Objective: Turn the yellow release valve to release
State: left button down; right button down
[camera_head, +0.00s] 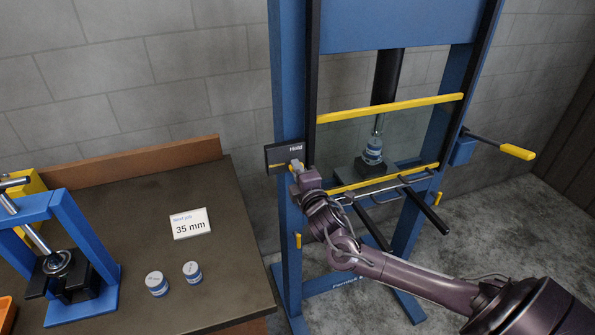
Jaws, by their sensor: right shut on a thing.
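The blue shop press (287,215) stands against the wall. My right gripper (298,168) is at its left upright, just below and beside a black box with a lit readout (283,153). The gripper is shut on the small yellow release valve (291,169), which is mostly hidden by the fingers. The angle of the valve cannot be made out. My right arm reaches up to it from the lower right. My left gripper is not in view.
A yellow-tipped lever (517,152) sticks out at the press's right. A labelled cylinder (372,152) sits under the ram behind yellow-edged clear guard. On the dark bench (140,215) are a "35 mm" card (190,224), two small cylinders (157,284) and a small blue press (88,245).

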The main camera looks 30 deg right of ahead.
jog(key=c, duration=1.4)
grip_release()
jog(key=shift+c, duration=0.2)
jog(key=shift+s, duration=0.1)
jog(key=b+v, duration=0.2)
jog(key=v, duration=0.5)
jog(key=shift+s, duration=0.3)
jog(key=shift+a+f, duration=0.1)
